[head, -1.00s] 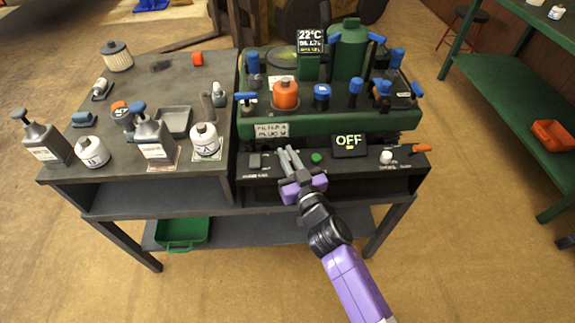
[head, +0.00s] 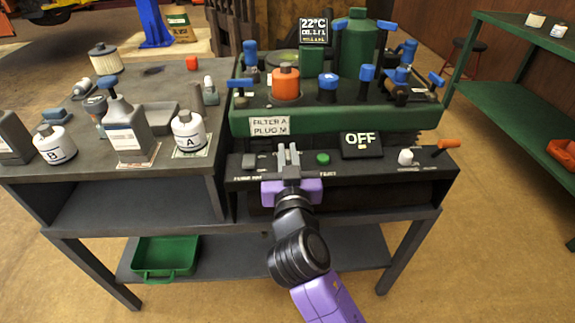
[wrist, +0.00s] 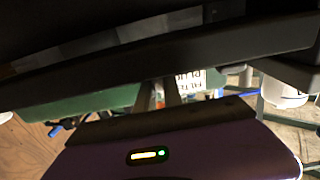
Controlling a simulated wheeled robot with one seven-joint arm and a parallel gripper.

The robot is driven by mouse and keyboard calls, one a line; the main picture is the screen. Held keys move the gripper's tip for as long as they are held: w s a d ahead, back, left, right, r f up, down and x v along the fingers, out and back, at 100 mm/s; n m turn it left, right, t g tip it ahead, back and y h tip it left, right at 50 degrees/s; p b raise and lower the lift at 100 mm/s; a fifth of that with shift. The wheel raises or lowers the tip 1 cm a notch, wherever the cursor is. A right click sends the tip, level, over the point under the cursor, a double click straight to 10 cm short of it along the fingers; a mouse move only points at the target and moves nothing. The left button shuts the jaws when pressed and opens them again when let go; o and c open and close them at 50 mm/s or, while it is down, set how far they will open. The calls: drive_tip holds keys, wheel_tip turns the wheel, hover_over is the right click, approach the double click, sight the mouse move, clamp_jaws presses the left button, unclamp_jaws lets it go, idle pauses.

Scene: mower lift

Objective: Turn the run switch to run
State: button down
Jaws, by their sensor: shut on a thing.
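The dark control panel (head: 375,172) runs along the front of the green machine. Its display (head: 361,144) reads OFF. My gripper (head: 288,154) is at the left half of the panel, its fingers close together between a small grey block (head: 250,161) and a green button (head: 323,158). It is shut on a small part there, apparently the run switch, which the fingers hide. The small print on the panel is too blurred to read surely. In the wrist view the fingers (wrist: 162,92) show beyond my purple gripper body, and what they hold cannot be made out.
A white knob (head: 405,157) and an orange-handled lever (head: 448,144) stand at the panel's right. Blue-topped parts and an orange canister (head: 286,84) crowd the machine above. Canisters and bottles cover the left bench (head: 40,97). Floor in front is free.

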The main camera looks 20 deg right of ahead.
drive_tip(key=shift+a+f+m+g+h+b, duration=0.15)
drive_tip(key=shift+f+m+g+h+b, duration=0.2)
drive_tip(key=shift+h+b, duration=0.35)
drive_tip(key=m+g+h+b, duration=0.1)
drive_tip(key=m+h+b, duration=0.1)
drive_tip(key=b, duration=0.1)
drive_tip(key=shift+a+g+h, duration=0.15)
drive_tip(key=shift+g+h, duration=0.1)
drive_tip(key=shift+h, duration=0.15)
drive_tip(key=shift+r+m+g+h+b, duration=0.1)
drive_tip(key=shift+m+g+h+b, duration=1.15)
drive_tip(key=shift+m+h, duration=0.3)
drive_tip(key=shift+s+g+h, duration=0.1)
drive_tip(key=shift+g+h, duration=0.25)
drive_tip(key=c, duration=1.5)
unclamp_jaws()
drive_tip(key=shift+r, duration=0.15)
drive_tip(key=shift+o, duration=0.2)
